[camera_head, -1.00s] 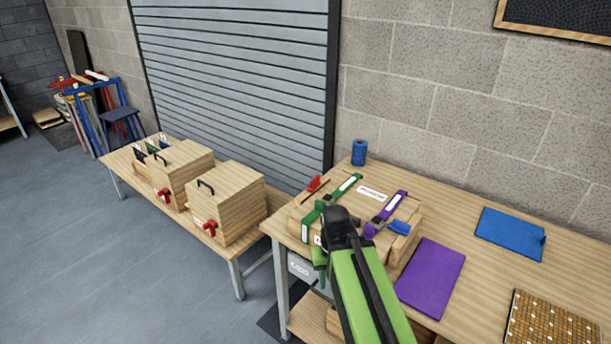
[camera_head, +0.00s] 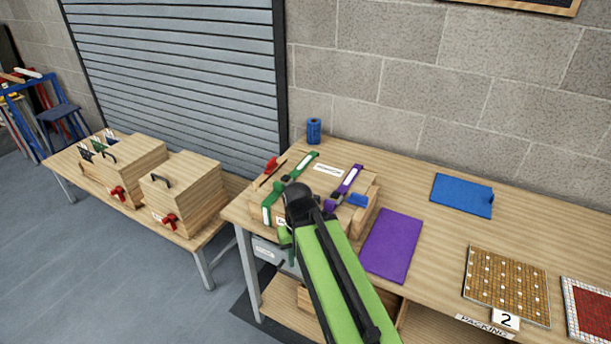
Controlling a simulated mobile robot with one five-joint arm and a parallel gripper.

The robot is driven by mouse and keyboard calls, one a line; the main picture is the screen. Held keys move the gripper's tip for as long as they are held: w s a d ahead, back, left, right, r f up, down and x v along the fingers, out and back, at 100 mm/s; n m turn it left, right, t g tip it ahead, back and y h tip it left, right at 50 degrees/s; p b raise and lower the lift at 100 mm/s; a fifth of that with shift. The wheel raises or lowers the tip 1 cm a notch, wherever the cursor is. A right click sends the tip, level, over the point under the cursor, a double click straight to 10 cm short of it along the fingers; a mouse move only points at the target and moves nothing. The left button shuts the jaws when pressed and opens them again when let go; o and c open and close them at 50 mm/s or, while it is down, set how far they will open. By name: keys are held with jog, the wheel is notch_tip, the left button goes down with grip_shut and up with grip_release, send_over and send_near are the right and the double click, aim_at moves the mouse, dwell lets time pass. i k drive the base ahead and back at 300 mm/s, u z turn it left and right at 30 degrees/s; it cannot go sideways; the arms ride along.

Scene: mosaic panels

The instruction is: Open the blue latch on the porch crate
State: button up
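A wooden crate (camera_head: 318,182) with a white label on its lid sits at the left end of the packing table. The label is too small to read. A green strap and a purple strap cross its lid. A blue latch (camera_head: 357,200) is at its right side, beside the purple strap. A red latch (camera_head: 271,164) is at its left side. My green arm reaches from the bottom of the view toward the crate's front. Its dark wrist is in front of the crate. My gripper (camera_head: 286,237) is mostly hidden behind the wrist, so its opening does not show.
Right of the crate lie a purple mat (camera_head: 391,246), a blue mat (camera_head: 462,195) and a gridded panel (camera_head: 508,284). A blue roll (camera_head: 314,131) stands behind the crate. Two wooden boxes with red latches stand on a lower bench (camera_head: 203,240) at left.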

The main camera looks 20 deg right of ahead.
aim_at(356, 199)
jog(key=u, duration=5.3)
jog(key=i, duration=0.1)
jog(key=z, duration=3.2)
jog(key=k, duration=1.3)
jog(key=z, duration=0.65)
jog(key=i, duration=0.95)
jog(key=u, duration=0.05)
